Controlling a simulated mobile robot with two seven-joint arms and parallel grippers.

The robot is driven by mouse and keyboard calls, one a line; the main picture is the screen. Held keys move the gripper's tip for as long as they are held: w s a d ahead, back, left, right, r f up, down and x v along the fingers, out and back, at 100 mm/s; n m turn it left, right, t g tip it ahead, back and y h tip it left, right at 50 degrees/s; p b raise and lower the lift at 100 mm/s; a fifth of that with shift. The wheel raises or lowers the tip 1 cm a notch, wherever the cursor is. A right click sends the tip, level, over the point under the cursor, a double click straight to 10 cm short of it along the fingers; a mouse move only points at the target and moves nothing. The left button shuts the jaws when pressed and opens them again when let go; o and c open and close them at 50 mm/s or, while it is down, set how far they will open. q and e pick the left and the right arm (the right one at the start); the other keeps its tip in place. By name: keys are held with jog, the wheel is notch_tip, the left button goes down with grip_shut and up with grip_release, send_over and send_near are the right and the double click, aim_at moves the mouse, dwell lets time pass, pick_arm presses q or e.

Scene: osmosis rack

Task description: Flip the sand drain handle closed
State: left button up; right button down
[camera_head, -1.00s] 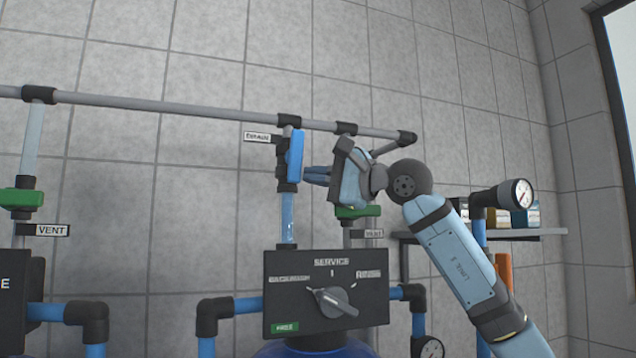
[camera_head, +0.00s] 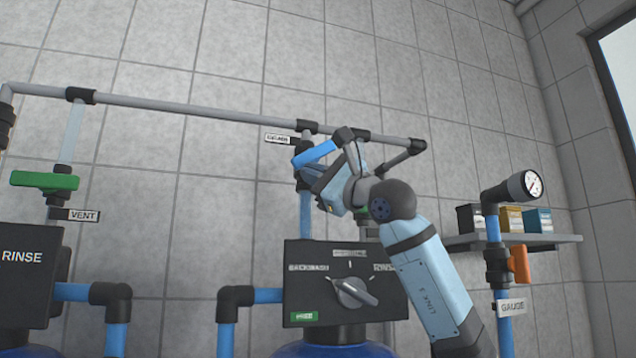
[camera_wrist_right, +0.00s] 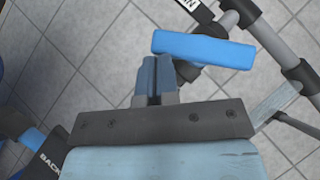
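The blue drain handle (camera_head: 315,153) sits on the vertical pipe below the grey overhead pipe. It lies across its pipe, tilted, with its right end higher in the head view. A small label (camera_head: 278,139), too blurred to read fully, is beside it. In the right wrist view the handle (camera_wrist_right: 203,48) lies crosswise just beyond my fingertips. My right gripper (camera_head: 308,172) is just below the handle. Its fingers (camera_wrist_right: 155,80) are together with nothing between them. I cannot tell whether they touch the handle. My left gripper is not in view.
A black selector panel (camera_head: 305,255) with a grey knob (camera_head: 355,292) stands below my right gripper. The grey overhead pipe (camera_head: 190,108) runs close above. A shelf with boxes (camera_head: 510,238), a pressure gauge (camera_head: 532,184) and an orange handle (camera_head: 519,264) are on the right.

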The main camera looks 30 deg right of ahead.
jog(key=shift+w+a+r, duration=0.15)
jog(key=shift+a+r, duration=0.1)
jog(key=shift+a, duration=0.35)
jog(key=shift+w+a+r, duration=0.15)
jog(key=shift+a+r, duration=0.1)
jog(key=shift+a, duration=0.3)
jog(key=shift+a+r, duration=0.1)
jog(key=b+v, duration=0.3)
jog(key=v, duration=1)
jog(key=shift+s+d+f, duration=0.2)
jog(key=shift+s+d, duration=0.05)
